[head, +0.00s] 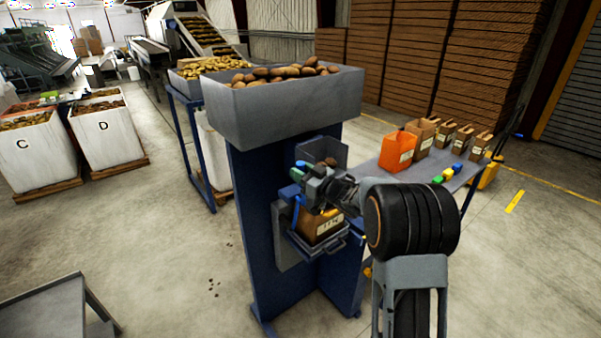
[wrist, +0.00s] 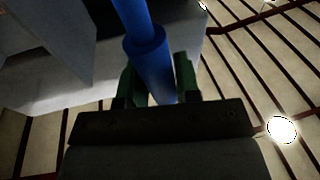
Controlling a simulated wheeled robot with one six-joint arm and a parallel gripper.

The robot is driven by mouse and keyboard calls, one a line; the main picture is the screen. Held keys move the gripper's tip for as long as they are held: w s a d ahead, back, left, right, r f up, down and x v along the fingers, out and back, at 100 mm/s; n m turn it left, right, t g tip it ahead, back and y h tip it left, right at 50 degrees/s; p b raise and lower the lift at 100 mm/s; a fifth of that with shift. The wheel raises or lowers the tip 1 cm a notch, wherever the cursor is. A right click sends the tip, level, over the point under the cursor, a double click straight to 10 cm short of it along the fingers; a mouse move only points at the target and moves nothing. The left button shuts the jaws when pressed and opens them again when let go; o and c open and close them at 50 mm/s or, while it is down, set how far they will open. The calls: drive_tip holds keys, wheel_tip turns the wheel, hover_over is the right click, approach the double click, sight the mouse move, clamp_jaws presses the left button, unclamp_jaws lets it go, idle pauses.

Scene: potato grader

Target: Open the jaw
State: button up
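In the wrist view a blue round handle (wrist: 149,62) with a wider collar comes down between the two green fingers of my gripper (wrist: 158,82). The fingers lie close on both sides of it, with little or no gap. In the head view my gripper (head: 299,176) is at the front of the blue filling stand, just below the grey hopper. A blue bar (head: 296,214) shows below the gripper. A brown paper bag (head: 318,225) with a label stands under the gripper on a small tray. The jaw itself is hidden behind my arm and gripper.
The grey hopper (head: 290,105) full of potatoes sits above the blue stand (head: 262,215). A side table (head: 420,178) on the right holds an orange bag, several paper bags and small coloured blocks. White crates C (head: 27,165) and D (head: 106,140) stand left.

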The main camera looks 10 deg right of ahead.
drive_tip(key=o, duration=0.4)
drive_tip(key=shift+d, duration=0.1)
drive_tip(key=b+v, duration=0.4)
drive_tip(key=v, duration=0.9)
drive_tip(key=shift+s+d, duration=0.2)
drive_tip(key=shift+s, duration=0.15)
drive_tip(key=shift+f, duration=0.2)
